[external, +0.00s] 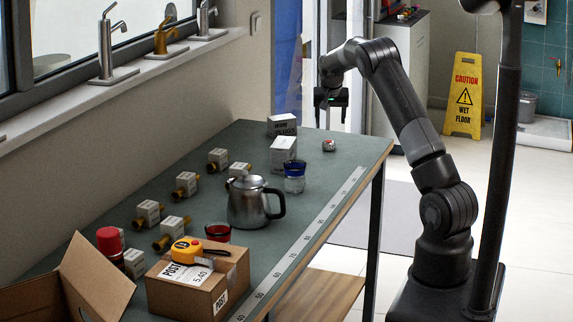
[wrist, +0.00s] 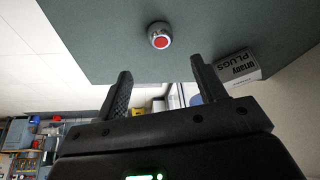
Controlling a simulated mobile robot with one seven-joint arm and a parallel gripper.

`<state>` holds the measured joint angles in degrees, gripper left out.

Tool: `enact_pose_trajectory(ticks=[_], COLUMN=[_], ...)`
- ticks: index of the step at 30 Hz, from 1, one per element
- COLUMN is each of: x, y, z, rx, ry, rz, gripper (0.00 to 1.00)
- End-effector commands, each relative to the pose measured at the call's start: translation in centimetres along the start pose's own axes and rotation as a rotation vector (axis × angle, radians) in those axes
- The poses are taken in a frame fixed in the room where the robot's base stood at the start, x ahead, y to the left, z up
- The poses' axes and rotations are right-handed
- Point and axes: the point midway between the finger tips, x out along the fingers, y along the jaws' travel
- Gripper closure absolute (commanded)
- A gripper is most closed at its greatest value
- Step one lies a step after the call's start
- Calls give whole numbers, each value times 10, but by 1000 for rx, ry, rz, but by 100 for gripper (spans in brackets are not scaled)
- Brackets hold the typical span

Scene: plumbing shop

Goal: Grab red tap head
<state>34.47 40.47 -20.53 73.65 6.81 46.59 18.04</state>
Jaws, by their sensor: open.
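The red tap head (external: 328,145) is a small round silver piece with a red centre. It sits on the green table top near the far right corner, apart from other things. In the wrist view the tap head (wrist: 160,36) shows beyond the fingertips, roughly between them. My gripper (external: 331,98) hangs above the far end of the table, higher than the tap head. In the wrist view my gripper (wrist: 159,82) has its two fingers spread apart with nothing between them.
White boxes (external: 283,152) and a blue glass (external: 294,177) stand left of and nearer than the tap head. One box (wrist: 238,67) shows by the right finger. A metal pitcher (external: 248,203) and a cardboard box (external: 197,284) stand nearer. The table top around the tap head is clear.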

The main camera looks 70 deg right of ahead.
Motion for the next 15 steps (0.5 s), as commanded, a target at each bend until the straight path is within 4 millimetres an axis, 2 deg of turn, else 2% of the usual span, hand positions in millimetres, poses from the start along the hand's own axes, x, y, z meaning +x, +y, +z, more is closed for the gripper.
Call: enact_pose_trajectory(ticks=[7, 15], x=[38, 61], y=[0, -1], z=[1, 1], rx=[-2, -1], ry=[-3, -2], rz=[1, 0], gripper=[36, 36])
